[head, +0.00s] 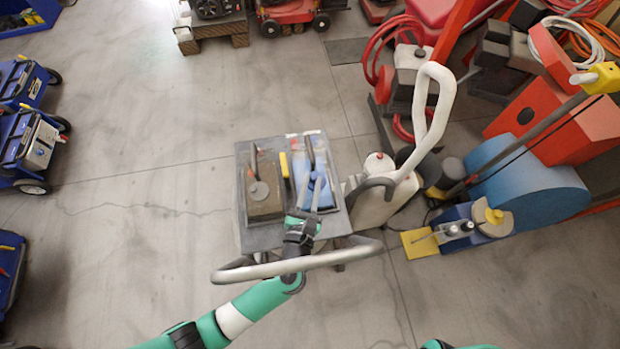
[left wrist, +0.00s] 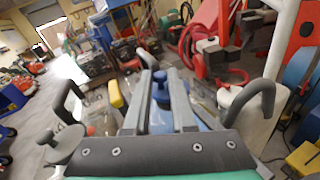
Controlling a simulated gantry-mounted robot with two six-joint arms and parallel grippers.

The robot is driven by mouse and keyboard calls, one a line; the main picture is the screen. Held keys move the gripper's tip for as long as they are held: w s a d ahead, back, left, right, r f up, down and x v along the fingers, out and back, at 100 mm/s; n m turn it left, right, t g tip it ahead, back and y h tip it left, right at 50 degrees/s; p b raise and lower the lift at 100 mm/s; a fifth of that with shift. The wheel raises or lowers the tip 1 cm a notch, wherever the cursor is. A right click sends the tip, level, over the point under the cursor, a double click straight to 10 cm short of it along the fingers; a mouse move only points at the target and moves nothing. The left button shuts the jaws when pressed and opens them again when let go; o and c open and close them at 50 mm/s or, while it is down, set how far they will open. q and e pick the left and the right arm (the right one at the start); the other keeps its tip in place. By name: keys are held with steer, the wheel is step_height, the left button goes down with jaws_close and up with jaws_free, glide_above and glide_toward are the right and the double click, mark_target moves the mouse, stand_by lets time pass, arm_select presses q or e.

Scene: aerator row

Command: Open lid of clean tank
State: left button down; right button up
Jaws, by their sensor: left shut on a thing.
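The fingers and wrist hide part of the tank. The brown tank (head: 265,205) with a grey knob (head: 258,190) stands to its left. My right gripper is out of view.
The cart (head: 245,238) has a curved push handle (head: 345,256) at its front, under my left wrist. A yellow block (head: 284,165) sits between the tanks. A white machine (head: 380,200) with a tall handle stands close on the right. The floor left of the cart is clear.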

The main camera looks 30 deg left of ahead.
arm_select(q)
steer(key=r+m+p, duration=0.1)
steer(key=p, duration=0.1)
steer(key=m+g+p, duration=0.1)
steer(key=p, duration=0.2)
steer(key=shift+w+d+r, duration=0.35)
steer(key=shift+d+r, duration=0.05)
steer(key=shift+w+d+m+g+p, duration=0.2)
steer(key=shift+m+g+p, duration=0.2)
steer(key=shift+m+p, duration=0.4)
steer(key=shift+w+d+p, duration=0.1)
steer(key=shift+p, duration=0.2)
steer(key=shift+f, duration=0.1)
